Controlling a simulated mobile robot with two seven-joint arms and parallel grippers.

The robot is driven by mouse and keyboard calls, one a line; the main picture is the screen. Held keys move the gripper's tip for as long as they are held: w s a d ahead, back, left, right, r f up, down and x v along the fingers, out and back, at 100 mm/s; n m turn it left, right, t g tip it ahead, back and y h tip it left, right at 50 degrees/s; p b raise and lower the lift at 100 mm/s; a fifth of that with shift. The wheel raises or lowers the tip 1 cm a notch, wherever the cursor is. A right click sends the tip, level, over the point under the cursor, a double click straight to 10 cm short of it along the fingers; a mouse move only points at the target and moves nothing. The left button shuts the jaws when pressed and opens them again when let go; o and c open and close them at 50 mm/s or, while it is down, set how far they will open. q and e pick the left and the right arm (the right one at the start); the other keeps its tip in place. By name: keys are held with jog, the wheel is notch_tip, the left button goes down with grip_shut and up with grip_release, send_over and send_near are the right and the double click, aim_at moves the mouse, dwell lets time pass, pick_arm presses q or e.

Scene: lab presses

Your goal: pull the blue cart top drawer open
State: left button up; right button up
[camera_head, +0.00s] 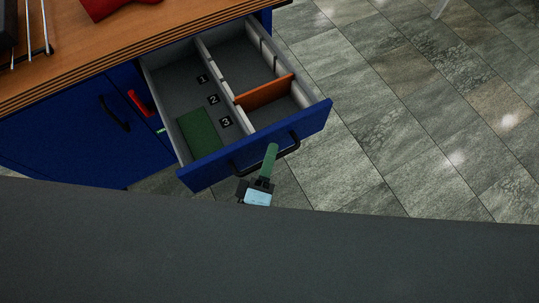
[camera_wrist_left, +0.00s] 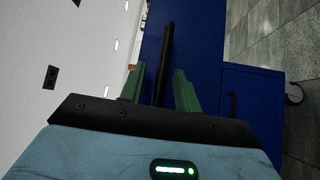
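The blue cart's top drawer (camera_head: 312,122) stands well out from the cart (camera_head: 55,135), its inside showing. Its black bar handle (camera_head: 294,147) runs along the drawer front. My left gripper (camera_head: 270,152) is at the middle of this handle, one green finger visible in the head view. In the left wrist view, the gripper (camera_wrist_left: 160,82) has its two green fingers apart, with the black handle (camera_wrist_left: 167,45) between them and a gap on each side. My right gripper is in neither view.
The drawer holds a green block (camera_head: 199,134), an orange divider (camera_head: 265,92) and number labels. A wooden top (camera_head: 120,42) covers the cart, with a red object (camera_head: 108,8) on it. A second black handle (camera_head: 114,115) is on the cart front. Tiled floor (camera_head: 420,120) lies clear to the right.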

pick_arm(q)
jog(key=v, duration=0.8)
jog(key=shift+b, duration=0.3)
jog(key=shift+w, duration=0.1)
